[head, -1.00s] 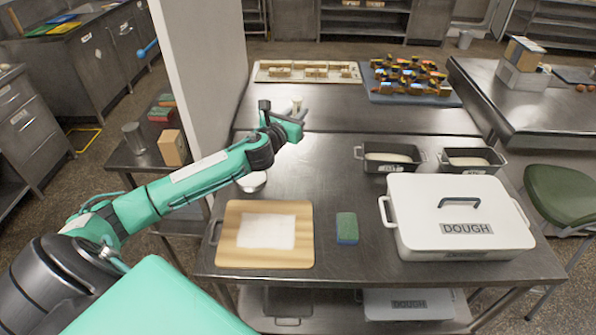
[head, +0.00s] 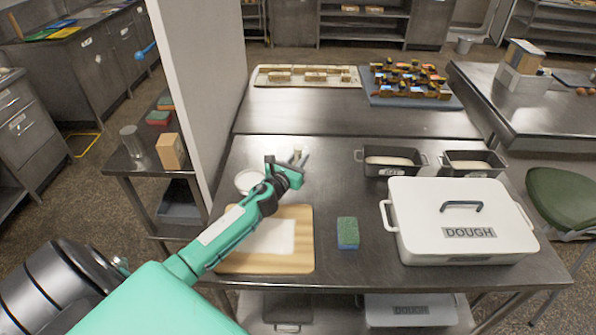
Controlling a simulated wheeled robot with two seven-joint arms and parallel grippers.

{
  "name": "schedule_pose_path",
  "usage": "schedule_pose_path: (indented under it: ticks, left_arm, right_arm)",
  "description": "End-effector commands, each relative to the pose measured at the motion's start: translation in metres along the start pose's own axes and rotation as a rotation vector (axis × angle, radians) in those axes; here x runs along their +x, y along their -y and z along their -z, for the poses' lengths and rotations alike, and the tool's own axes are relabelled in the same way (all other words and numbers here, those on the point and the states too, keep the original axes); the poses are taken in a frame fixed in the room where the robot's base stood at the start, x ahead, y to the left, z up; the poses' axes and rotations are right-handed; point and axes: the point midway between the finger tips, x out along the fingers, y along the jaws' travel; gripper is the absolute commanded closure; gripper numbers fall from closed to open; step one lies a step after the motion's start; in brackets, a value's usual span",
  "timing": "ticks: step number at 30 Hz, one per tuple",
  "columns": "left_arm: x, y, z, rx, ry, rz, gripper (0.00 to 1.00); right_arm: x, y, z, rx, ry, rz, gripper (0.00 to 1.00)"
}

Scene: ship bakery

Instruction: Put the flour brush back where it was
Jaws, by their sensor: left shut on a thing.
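My left gripper (head: 301,158) is over the steel worktable (head: 335,200), beyond the cutting board. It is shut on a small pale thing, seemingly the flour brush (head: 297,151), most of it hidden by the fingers. Whether the brush touches the table I cannot tell. A white bowl (head: 247,181) stands just left of my left wrist, partly hidden by it. My right gripper is out of view.
A wooden board with a white sheet (head: 266,240) lies under my left forearm. A green and blue sponge (head: 347,233), a white DOUGH box (head: 463,222) and two dark loaf tins (head: 391,161) stand to the right. A pale partition (head: 200,90) rises at left.

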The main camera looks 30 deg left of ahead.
Motion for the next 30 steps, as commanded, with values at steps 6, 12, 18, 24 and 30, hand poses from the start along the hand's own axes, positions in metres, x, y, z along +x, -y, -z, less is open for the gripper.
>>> schedule_pose_path:
  ticks: [6,12,18,24,30]
  left_arm:
    - [-0.001,0.001,0.018,-0.005,-0.003,-0.002,1.0]
    - [-0.001,0.0,0.039,-0.004,-0.001,-0.002,1.0]
    - [-0.001,0.0,0.042,0.0,-0.001,0.0,1.0]
    - [-0.001,0.0,0.044,0.0,-0.001,0.0,1.0]
    - [-0.001,0.0,0.045,0.0,-0.001,0.0,0.59]
  right_arm:
    - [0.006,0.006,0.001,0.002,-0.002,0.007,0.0]
    - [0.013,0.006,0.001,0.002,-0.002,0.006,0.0]
    - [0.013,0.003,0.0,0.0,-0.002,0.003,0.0]
    - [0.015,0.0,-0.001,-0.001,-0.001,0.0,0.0]
    - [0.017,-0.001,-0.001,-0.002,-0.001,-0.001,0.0]
